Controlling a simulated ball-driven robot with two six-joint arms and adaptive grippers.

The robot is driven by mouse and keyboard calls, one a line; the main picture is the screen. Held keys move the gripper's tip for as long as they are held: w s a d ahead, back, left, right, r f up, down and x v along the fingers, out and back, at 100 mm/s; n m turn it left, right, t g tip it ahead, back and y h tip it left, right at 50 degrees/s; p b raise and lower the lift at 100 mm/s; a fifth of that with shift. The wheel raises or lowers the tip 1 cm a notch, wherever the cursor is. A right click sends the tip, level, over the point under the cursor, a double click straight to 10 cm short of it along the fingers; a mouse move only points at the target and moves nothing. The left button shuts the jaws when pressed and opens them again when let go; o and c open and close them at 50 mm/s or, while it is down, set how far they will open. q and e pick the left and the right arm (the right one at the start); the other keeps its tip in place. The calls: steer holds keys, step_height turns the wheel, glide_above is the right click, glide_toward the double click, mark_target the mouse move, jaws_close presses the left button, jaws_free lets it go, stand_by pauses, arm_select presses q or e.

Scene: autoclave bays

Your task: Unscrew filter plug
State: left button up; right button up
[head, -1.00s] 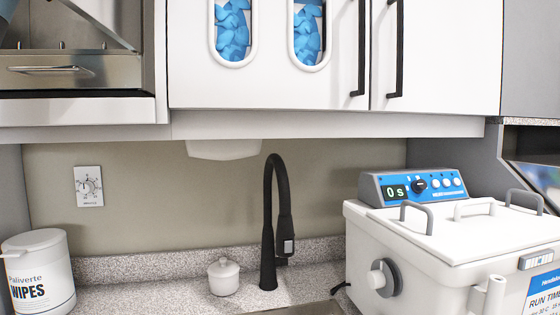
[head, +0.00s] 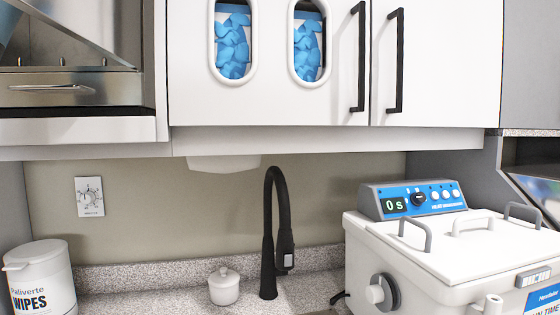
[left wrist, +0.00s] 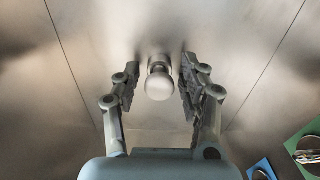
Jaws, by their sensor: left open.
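In the left wrist view, a round, shiny metal knob, which looks like the filter plug (left wrist: 159,84), stands out on a short stem from a bare metal surface. My left gripper (left wrist: 160,64) is open, with one finger on each side of the knob. A gap shows between the knob and each finger, so neither finger appears to press on it. The stem's base is blurred. The head view shows neither gripper nor the plug. My right gripper is in no view.
Smooth metal walls (left wrist: 60,110) surround the left gripper. A green tray (left wrist: 302,138) and a blue one (left wrist: 262,165) with metal items lie at lower right. The head view shows a black faucet (head: 269,230), a wipes tub (head: 40,275), and a white bath unit (head: 440,240).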

arm_select(q)
steer(key=m+p, duration=0.2)
steer(key=m, duration=0.3)
steer(key=shift+r+p, duration=0.15)
steer(key=shift+p, duration=0.2)
steer(key=shift+m, duration=0.7)
steer(key=m+p, duration=0.3)
steer(key=m, duration=0.1)
steer(key=shift+r+p, duration=0.1)
steer(key=shift+p, duration=0.25)
steer(key=shift+m, duration=0.9)
steer(key=shift+f+m, duration=0.3)
steer(key=shift+m, duration=0.3)
steer(key=m, duration=0.2)
steer(key=shift+m, duration=0.4)
steer(key=m, duration=0.4)
